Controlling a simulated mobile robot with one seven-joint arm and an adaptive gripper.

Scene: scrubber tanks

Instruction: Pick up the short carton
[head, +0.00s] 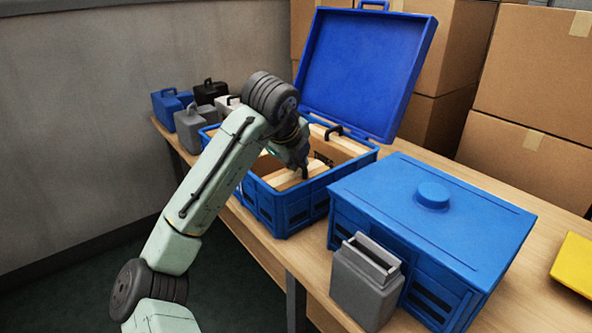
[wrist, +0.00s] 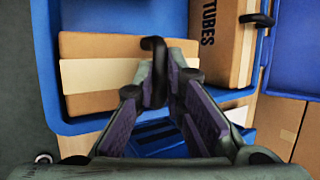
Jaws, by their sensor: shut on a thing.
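My gripper (head: 304,172) reaches down into the open blue crate (head: 290,208). In the wrist view my gripper (wrist: 160,88) has its fingers shut on the black loop handle (wrist: 153,46) of a brown carton (wrist: 90,46) with a wide cream tape strip. This carton also shows in the head view (head: 284,181), at the crate's near side. I cannot tell whether it rests on the crate floor. A second brown carton (wrist: 214,45), marked "TUBES", lies beside it with its own black handle (wrist: 257,19). The fingers cover part of the held carton.
The crate's blue lid (head: 365,70) stands open behind it. A closed blue box (head: 400,220) and an open grey bin (head: 366,285) stand to the right. Several small canisters (head: 188,125) stand at the left. Large cardboard boxes (head: 535,75) stand behind the table.

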